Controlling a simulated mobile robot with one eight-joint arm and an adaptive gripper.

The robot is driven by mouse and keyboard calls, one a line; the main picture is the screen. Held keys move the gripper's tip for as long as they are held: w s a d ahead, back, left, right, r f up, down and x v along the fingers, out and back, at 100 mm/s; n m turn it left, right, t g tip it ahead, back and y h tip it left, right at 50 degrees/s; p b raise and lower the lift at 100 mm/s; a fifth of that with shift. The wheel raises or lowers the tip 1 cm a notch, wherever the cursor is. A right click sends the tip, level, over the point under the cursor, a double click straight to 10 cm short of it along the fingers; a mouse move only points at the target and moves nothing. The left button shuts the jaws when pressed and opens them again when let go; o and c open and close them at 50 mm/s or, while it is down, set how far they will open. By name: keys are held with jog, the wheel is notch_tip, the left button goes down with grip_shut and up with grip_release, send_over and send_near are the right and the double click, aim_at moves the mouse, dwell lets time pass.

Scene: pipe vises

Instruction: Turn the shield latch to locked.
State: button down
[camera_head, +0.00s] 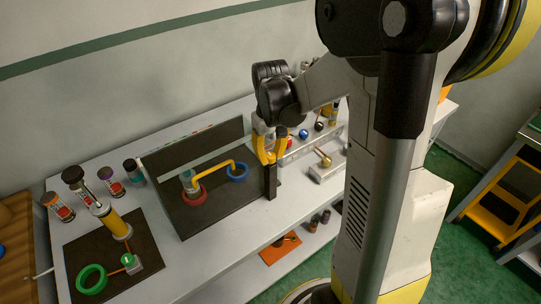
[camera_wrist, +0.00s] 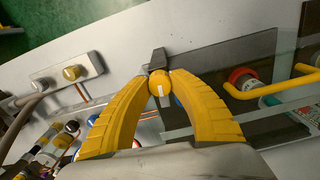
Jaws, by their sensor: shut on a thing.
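The shield latch (camera_wrist: 160,84) shows in the wrist view as a small yellow knob with a white mark, beside a dark post (camera_wrist: 157,58). My gripper (camera_wrist: 159,76) has its two yellow curved fingers closed on the knob from both sides. In the head view my gripper (camera_head: 270,158) points down at the top of the dark post (camera_head: 270,182), at the right end of the shield (camera_head: 198,165). The fingers hide most of the latch there. I cannot tell from the mark whether the latch stands at locked.
A dark mat (camera_head: 80,252) with a green ring (camera_head: 91,279) lies at left. A grey block with a knobbed lever (camera_head: 326,160) stands right of the post.

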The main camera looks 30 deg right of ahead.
aim_at(270, 155)
jog(key=shift+n, duration=0.5)
jog(key=c, duration=1.1)
grip_release()
notch_tip(270, 155, up, 12)
